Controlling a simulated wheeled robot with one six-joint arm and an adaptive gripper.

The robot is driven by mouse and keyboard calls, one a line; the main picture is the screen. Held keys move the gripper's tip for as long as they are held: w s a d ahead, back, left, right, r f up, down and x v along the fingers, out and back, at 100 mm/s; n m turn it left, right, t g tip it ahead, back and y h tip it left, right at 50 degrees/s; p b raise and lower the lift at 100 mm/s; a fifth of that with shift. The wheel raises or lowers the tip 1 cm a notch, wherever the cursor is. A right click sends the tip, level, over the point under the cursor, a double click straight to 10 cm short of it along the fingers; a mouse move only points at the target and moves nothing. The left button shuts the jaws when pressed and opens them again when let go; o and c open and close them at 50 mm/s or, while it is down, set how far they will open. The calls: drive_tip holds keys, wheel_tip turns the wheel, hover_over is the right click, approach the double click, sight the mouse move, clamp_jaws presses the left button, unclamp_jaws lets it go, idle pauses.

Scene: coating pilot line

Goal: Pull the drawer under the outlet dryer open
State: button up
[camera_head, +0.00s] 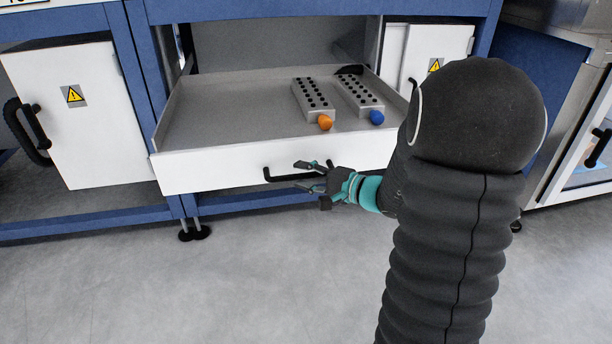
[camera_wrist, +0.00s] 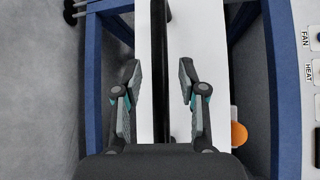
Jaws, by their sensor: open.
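The drawer (camera_head: 215,172) is a grey tray with a white front, and it stands pulled out of the blue frame. Its black bar handle (camera_head: 280,176) is on the front face; the handle also shows as a dark bar in the wrist view (camera_wrist: 158,60). My gripper (camera_head: 304,176) is open at the right part of the handle. In the wrist view its two fingers (camera_wrist: 160,78) lie on either side of the bar, with gaps showing between them and it. I cannot tell how deep the bar sits between the fingers.
Two grey perforated blocks, one with an orange end (camera_head: 325,122) and one with a blue end (camera_head: 377,117), lie in the drawer. A white cabinet door (camera_head: 85,130) with a black handle is at left. The floor (camera_head: 230,280) in front is clear.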

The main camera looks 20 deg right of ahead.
drive_tip(key=v, duration=1.2)
idle(0.4)
drive_tip(key=s+a+f+m+g, duration=0.1)
drive_tip(key=s+a+f+g, duration=0.1)
drive_tip(key=s+f+g, duration=0.35)
drive_tip(key=s+a+n+g+h+p, duration=0.3)
drive_tip(key=s+a+g+h, duration=0.15)
drive_tip(key=s, duration=0.35)
drive_tip(key=s+a+r+n+t+h+p, duration=0.1)
drive_tip(key=a+r+n+h+p, duration=0.1)
drive_tip(key=r, duration=0.4)
drive_tip(key=s+a+r+n+t+h+p, duration=0.1)
drive_tip(key=s+a+r+n+h+p, duration=0.1)
drive_tip(key=r, duration=0.4)
drive_tip(key=s+a+r+n+h+p, duration=0.2)
drive_tip(key=r+n+p, duration=0.1)
drive_tip(key=r+n, duration=0.2)
drive_tip(key=shift+a+r+n+t+p, duration=0.15)
drive_tip(key=shift+r+n+t+p, duration=0.25)
drive_tip(key=shift+r, duration=0.5)
